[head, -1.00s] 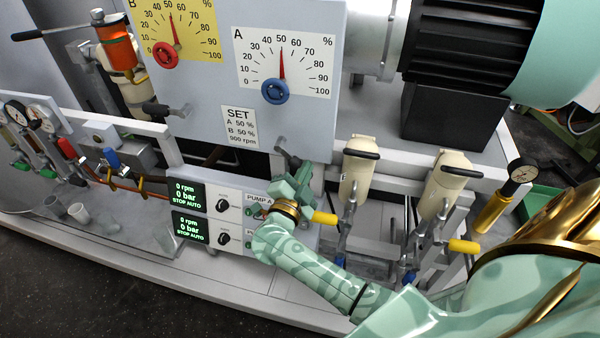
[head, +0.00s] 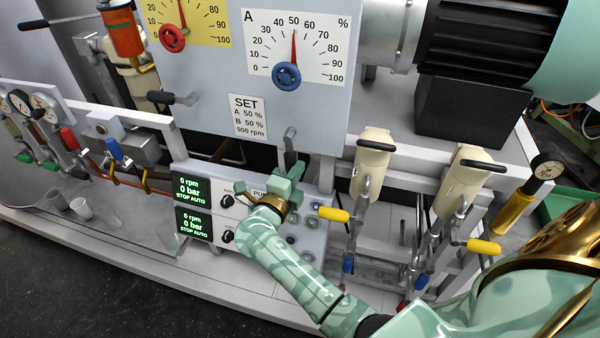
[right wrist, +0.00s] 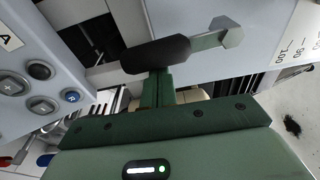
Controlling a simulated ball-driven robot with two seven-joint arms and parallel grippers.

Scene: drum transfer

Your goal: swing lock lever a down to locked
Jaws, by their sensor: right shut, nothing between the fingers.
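Lock lever A (head: 290,138) is on the lower edge of the grey cabinet, below dial A. Its metal arm and black grip hang down in the head view, with the grip's lower end partly behind my gripper. The right wrist view shows the black grip (right wrist: 155,55) and the metal arm running to a hex pivot (right wrist: 230,32). My right gripper (head: 290,172) is shut and empty, its fingertips (right wrist: 158,78) right at the grip; they seem to touch its side. My left gripper is not in view.
A second lever (head: 175,98) with a black grip sits under dial B, pointing left. The pump panel (head: 250,215) with knobs and readouts lies just below my right gripper. Cream canisters (head: 372,160) and yellow-handled valves (head: 333,214) stand to the right.

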